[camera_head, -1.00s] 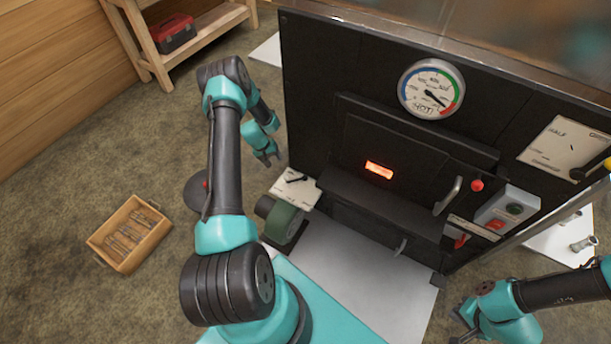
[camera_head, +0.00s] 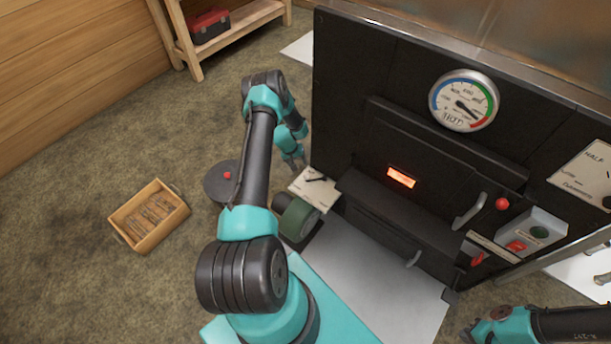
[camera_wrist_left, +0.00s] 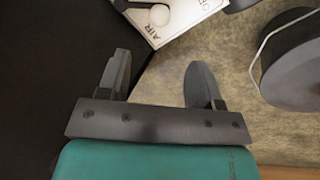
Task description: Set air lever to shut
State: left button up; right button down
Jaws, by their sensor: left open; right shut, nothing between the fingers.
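The air lever (camera_head: 316,180) is a dark arm on a white plate (camera_head: 322,195) at the lower left of the black evaporator front. My left gripper (camera_head: 292,163) is open and empty, just behind and left of the plate. Its spread fingers (camera_wrist_left: 158,80) point toward the plate in the wrist view, apart from the knob. My right gripper (camera_head: 468,335) is shut and empty at the bottom right, partly cut off.
A green roller-like part (camera_head: 299,217) sits just below the plate. A dark disc with a red knob (camera_head: 220,184) stands on the floor to the left, near a wooden crate (camera_head: 150,216). The evaporator has a gauge (camera_head: 464,101) and a door handle (camera_head: 470,211).

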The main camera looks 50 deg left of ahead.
aim_at(305, 174)
pick_arm(q)
jog(key=x, duration=1.1)
jog(key=shift+w+d+f, duration=0.1)
jog(key=shift+f, duration=0.2)
grip_shut()
